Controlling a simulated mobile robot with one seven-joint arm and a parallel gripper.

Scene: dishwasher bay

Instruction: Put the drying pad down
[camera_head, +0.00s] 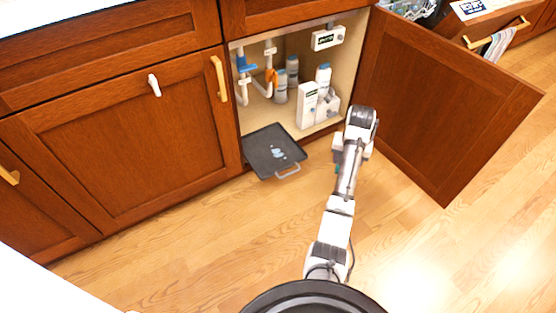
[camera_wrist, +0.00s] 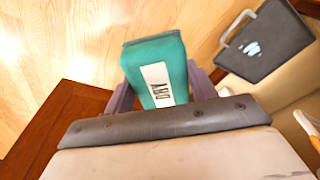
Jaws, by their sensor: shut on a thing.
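The drying pad (camera_wrist: 153,52) is a teal block with a white label. In the wrist view it sits between the two fingers of my gripper (camera_wrist: 162,88), which is shut on it. In the head view my gripper is at the arm's far end, to the right of the dark tray (camera_head: 262,166), and mostly hidden by my own arm; only a sliver of teal shows there. The tray lies at the open cabinet's front edge with pale wet-looking patches on it. It also shows at the upper right of the wrist view (camera_wrist: 284,56), apart from the pad.
The open cabinet holds several bottles (camera_head: 280,86), a white box (camera_head: 307,105) and pipes (camera_head: 242,75). Its open door (camera_head: 440,110) stands to the right of my arm. The wooden floor (camera_head: 200,240) in front is clear.

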